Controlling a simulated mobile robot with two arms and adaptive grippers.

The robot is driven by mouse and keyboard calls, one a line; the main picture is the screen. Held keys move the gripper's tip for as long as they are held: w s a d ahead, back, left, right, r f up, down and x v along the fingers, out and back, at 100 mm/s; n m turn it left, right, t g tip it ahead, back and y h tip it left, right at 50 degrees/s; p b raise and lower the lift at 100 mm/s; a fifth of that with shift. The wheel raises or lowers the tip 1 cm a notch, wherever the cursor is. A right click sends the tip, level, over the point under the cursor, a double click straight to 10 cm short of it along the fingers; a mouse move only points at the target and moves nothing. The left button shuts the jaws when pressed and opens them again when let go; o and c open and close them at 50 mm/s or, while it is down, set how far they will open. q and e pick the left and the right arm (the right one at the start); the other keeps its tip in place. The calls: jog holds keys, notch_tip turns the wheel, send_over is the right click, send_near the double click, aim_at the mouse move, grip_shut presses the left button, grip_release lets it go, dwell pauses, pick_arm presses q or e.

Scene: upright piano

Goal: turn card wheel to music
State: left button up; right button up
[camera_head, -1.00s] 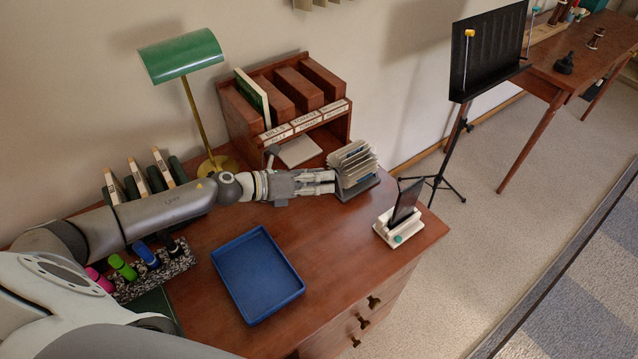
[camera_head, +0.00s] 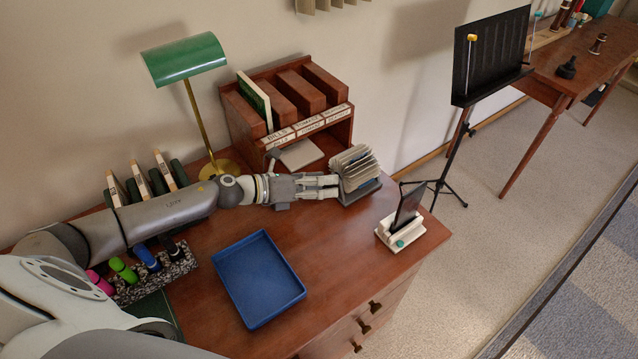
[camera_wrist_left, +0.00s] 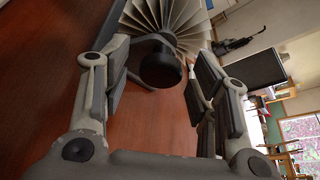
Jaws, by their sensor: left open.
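The card wheel (camera_head: 354,166) is a fan of pale cards on a dark base, near the back right of the desk. In the left wrist view the card wheel (camera_wrist_left: 172,22) shows its fanned cards and a dark round knob (camera_wrist_left: 160,66) at its side. My left gripper (camera_head: 334,186) is at the wheel's left side. In the wrist view my left gripper (camera_wrist_left: 168,78) is open, its fingers on either side of the knob. Whether a finger touches the knob I cannot tell. The card labels are too small to read. My right gripper is not in view.
A blue tray (camera_head: 258,279) lies on the desk. A white stand with a dark panel (camera_head: 401,228) is right of the wheel. A wooden organizer (camera_head: 290,110) and a green lamp (camera_head: 186,60) stand behind. A music stand (camera_head: 492,55) is beyond the desk.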

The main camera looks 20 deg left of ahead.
pick_arm(q)
jog(key=shift+a, duration=0.1)
jog(key=v, duration=1)
jog(key=shift+f, duration=0.1)
jog(key=shift+v, duration=0.95)
